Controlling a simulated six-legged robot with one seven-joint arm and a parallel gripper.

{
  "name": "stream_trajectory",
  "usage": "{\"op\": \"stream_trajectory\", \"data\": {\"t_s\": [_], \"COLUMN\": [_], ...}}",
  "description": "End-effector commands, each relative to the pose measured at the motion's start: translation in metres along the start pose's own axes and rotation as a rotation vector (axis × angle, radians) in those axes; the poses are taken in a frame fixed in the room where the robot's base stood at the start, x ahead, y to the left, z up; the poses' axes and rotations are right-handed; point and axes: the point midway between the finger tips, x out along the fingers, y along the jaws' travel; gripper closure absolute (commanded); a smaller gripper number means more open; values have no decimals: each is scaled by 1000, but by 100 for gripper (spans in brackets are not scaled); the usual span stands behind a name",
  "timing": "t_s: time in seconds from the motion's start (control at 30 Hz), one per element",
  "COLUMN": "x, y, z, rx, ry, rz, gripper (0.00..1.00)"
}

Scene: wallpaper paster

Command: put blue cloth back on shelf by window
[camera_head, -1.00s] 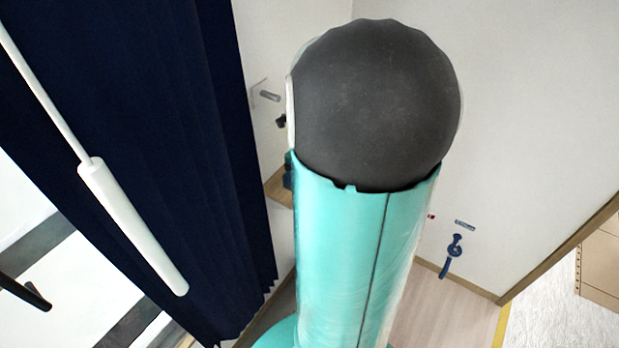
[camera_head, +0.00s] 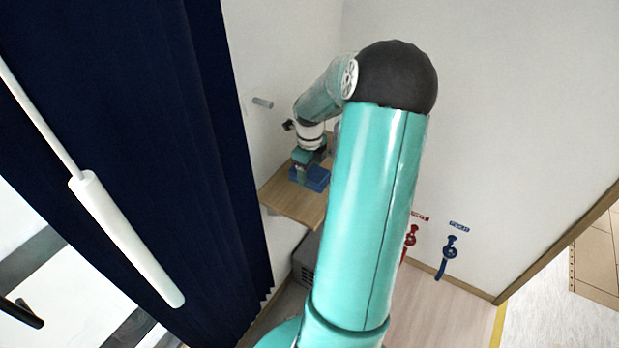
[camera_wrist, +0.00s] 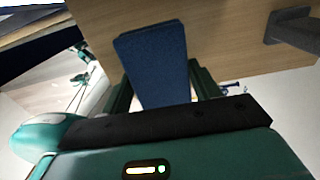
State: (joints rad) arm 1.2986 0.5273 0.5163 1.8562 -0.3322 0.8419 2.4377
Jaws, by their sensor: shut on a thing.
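The blue cloth (camera_head: 317,180) is a folded blue block at the wooden shelf (camera_head: 285,203) in the corner beside the dark curtain. My gripper (camera_head: 306,163) is over the shelf and shut on the cloth. In the wrist view the cloth (camera_wrist: 155,60) stands out between the two dark green fingers of my gripper (camera_wrist: 161,82), with the pale wood of the shelf (camera_wrist: 235,45) behind it. I cannot tell whether the cloth touches the shelf top. My arm hides the right part of the shelf in the head view.
A dark blue curtain (camera_head: 130,130) hangs left of the shelf, with a white rod (camera_head: 125,240) in front. A grey box (camera_head: 306,258) stands below the shelf. Red (camera_head: 409,242) and blue (camera_head: 449,256) hanging items are on the right wall. A dark grey piece (camera_wrist: 293,28) shows near the shelf.

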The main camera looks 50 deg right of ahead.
Motion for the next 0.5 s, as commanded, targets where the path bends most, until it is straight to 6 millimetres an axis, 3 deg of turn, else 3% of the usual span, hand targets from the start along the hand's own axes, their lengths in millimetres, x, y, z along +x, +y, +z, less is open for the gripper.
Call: {"op": "stream_trajectory", "data": {"t_s": [0.23,0.4,0.5], "x": [14,40,44], "y": [-10,-10,-10], "z": [6,6,6], "rx": [-1,-1,-1], "ry": [-1,0,-1], "rz": [0,2,0], "gripper": [62,62,62]}}
